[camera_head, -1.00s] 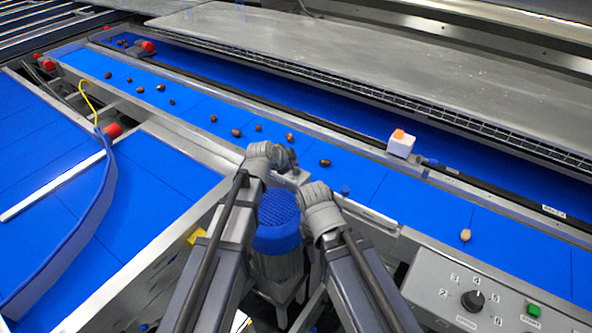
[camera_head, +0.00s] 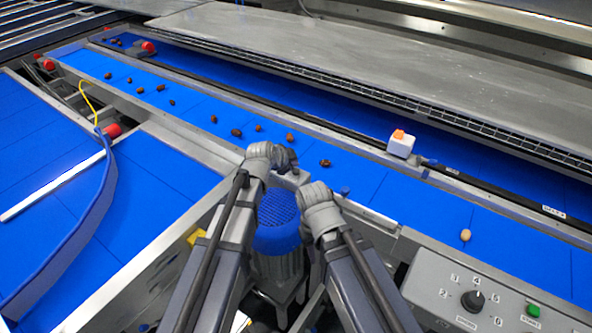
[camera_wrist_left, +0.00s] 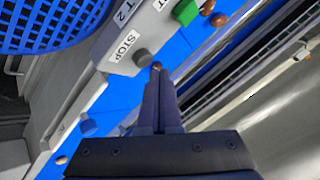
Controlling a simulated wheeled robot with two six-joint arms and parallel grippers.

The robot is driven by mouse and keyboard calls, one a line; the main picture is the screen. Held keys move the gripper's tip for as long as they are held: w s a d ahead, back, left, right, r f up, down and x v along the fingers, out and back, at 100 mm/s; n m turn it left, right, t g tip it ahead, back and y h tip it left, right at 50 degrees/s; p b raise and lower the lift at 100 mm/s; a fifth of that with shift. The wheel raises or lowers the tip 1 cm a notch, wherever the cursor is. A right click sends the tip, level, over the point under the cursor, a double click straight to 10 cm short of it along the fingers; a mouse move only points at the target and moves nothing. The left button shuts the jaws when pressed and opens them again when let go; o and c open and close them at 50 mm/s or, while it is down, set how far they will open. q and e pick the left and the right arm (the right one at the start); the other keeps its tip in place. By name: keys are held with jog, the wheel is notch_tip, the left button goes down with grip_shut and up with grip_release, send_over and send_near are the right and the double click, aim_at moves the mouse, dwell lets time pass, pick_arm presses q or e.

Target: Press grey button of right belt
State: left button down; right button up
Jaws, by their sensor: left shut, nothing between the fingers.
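In the left wrist view a grey button (camera_wrist_left: 142,57) sits on a light panel (camera_wrist_left: 122,43) beside a STOP label. A green button (camera_wrist_left: 185,12) is further up the same panel. My left gripper (camera_wrist_left: 157,70) is shut and empty, its tips just right of and below the grey button in the picture; I cannot tell whether they touch it. In the head view my left gripper (camera_head: 293,160) is at the near edge of the belt (camera_head: 370,182), mostly behind its wrist. My right gripper's fingers are hidden beyond its wrist. The grey button cannot be made out there.
Several dates (camera_head: 325,163) lie along the belt. A blue mesh-topped cylinder (camera_head: 279,208) stands between my arms. A control box (camera_head: 425,280) with a dial (camera_head: 473,300) and a green button (camera_head: 533,310) is at right. A white block (camera_head: 401,146) sits on the belt's far rail.

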aim_at(294, 172)
pick_arm(q)
jog(key=shift+f, duration=0.1)
dwell(0.4)
jog(key=shift+f+b, duration=0.3)
jog(key=shift+b, duration=0.15)
jog(key=shift+f+b, duration=0.45)
dwell(0.5)
jog(key=shift+r, duration=0.15)
jog(key=shift+r+p, duration=0.75)
jog(key=shift+p, duration=0.15)
notch_tip(294, 172, up, 5)
jog(key=p, duration=0.5)
